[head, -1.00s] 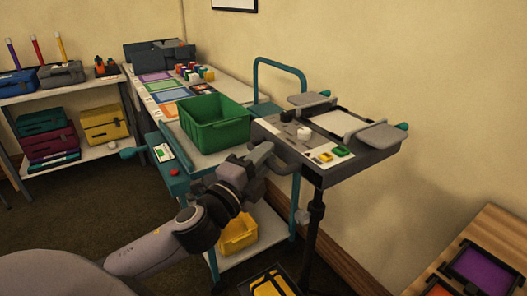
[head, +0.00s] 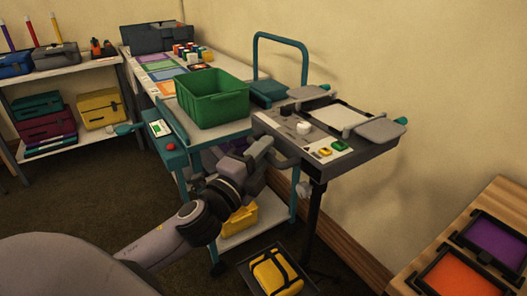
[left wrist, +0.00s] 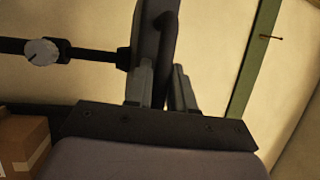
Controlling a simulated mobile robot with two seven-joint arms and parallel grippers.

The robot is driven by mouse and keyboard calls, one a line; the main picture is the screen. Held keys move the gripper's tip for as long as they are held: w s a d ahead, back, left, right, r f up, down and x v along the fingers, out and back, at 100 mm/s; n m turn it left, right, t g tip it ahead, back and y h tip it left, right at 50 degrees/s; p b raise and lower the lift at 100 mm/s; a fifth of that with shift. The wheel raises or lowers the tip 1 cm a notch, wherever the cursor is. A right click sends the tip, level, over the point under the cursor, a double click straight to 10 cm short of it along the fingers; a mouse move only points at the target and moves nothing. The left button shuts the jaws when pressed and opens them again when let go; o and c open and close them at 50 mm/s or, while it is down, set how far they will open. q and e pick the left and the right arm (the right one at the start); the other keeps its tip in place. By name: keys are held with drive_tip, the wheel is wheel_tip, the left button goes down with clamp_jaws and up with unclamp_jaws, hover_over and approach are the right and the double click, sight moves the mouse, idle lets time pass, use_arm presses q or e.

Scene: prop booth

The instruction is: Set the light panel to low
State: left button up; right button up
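The light panel (head: 375,148) is a grey console with buttons and a white plate, on a black post (head: 314,222) right of centre in the head view. A round clamp knob (head: 303,189) sits on the post; a pale knob also shows in the left wrist view (left wrist: 41,51). My left gripper (head: 268,150) is at the grey handle (head: 288,160) on the panel's near left side. In the left wrist view my left gripper (left wrist: 163,85) has its fingers on both sides of the dark handle (left wrist: 168,45), closed around it. My right gripper is not in view.
A teal cart with a green bin (head: 212,100) stands just left of the panel. A yellow case (head: 276,272) lies on the floor by the post. A wooden table (head: 497,205) is at right. A wall is close behind. Open floor (head: 85,195) lies left.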

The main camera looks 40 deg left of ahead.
use_arm(q)
drive_tip(key=shift+o, duration=1.3)
drive_tip(key=shift+f, duration=0.5)
drive_tip(key=shift+r, duration=0.15)
drive_tip(key=shift+r, duration=0.1)
drive_tip(key=s+f+b, duration=0.1)
drive_tip(key=s, duration=0.6)
drive_tip(key=shift+f, duration=0.15)
